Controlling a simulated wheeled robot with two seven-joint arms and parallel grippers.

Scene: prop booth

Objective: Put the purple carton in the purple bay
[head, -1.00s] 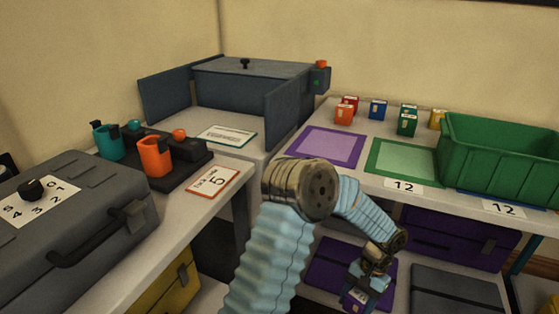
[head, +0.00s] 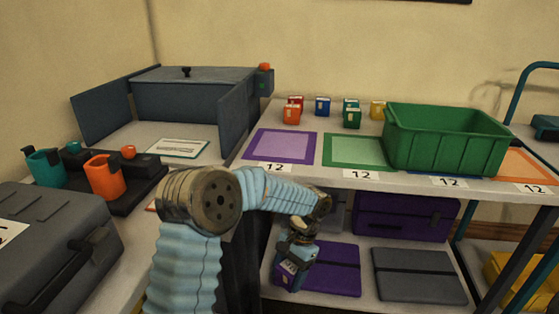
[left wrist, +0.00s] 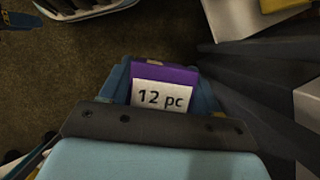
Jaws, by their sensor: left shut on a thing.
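The purple carton (left wrist: 164,75) has a white "12 pc" label in the left wrist view. My left gripper (head: 290,264) is shut on it, and the carton also shows low in the head view (head: 286,274). The gripper hangs in front of the shelf, below the table top. The purple bay (head: 280,146) is a purple-bordered rectangle on the table, up and slightly left of the gripper in the head view; it is empty. A "12" card (head: 275,168) lies at its front edge. My right gripper is not in view.
A green bay (head: 356,151) lies right of the purple one, beside a green crate (head: 446,139). Several small cartons (head: 322,106) stand behind the bays. A grey booth (head: 195,100) stands to the left.

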